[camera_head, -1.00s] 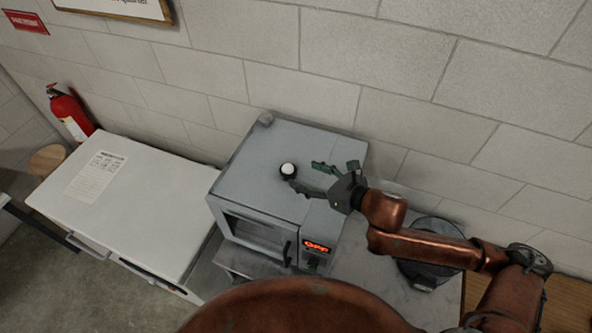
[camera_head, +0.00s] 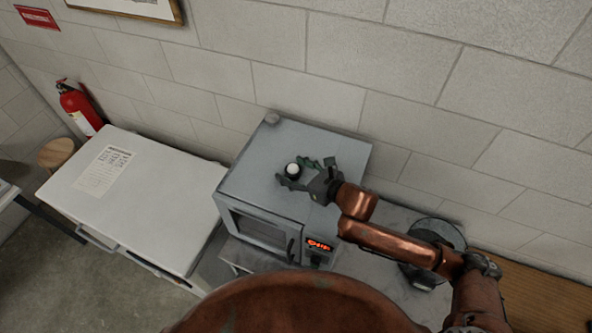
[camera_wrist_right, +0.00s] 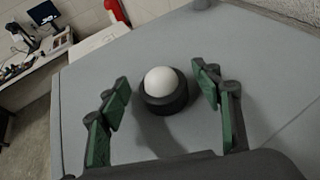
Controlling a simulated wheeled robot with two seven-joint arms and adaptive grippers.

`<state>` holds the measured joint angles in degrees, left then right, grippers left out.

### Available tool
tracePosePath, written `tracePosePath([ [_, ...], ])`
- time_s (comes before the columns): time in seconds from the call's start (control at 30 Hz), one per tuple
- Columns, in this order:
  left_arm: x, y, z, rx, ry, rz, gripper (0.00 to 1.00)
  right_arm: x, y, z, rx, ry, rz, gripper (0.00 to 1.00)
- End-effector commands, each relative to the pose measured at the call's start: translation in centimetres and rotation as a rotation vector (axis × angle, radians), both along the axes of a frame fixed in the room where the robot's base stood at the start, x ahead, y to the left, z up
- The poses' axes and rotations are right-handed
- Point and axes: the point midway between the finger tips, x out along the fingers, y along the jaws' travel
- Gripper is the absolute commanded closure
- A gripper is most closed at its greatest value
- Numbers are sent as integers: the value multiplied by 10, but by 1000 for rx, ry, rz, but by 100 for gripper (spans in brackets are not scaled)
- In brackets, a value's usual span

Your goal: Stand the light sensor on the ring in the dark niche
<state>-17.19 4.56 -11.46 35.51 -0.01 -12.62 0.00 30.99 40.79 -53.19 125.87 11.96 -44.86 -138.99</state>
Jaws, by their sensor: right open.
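The light sensor (camera_head: 292,170), a small black cylinder with a white dome, stands upright on top of the grey oven-like cabinet (camera_head: 257,185). In the right wrist view the sensor (camera_wrist_right: 163,90) sits between the green-padded fingers of my right gripper (camera_wrist_right: 160,97), with gaps on both sides. My right gripper (camera_head: 304,172) is open and its fingers reach around the sensor from the right. My left gripper is not in view. I cannot make out the ring or the dark niche in these views.
A white chest-like unit (camera_head: 140,200) with a paper sheet stands left of the cabinet. A round dark device (camera_head: 437,240) is on the counter at the right. A fire extinguisher (camera_head: 80,108) is by the wall. A small grey knob (camera_head: 271,118) is at the cabinet's back corner.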

Motion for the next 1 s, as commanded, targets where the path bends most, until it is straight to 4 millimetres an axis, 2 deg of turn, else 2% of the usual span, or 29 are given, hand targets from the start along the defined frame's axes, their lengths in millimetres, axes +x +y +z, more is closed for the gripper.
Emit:
tracePosePath([
  [0.13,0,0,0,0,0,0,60,0,0,0,0,0,0,41],
  [0.87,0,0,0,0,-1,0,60,0,0,0,1,-1,0,91],
  [1.0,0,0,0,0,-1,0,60,0,0,0,0,0,0,92],
])
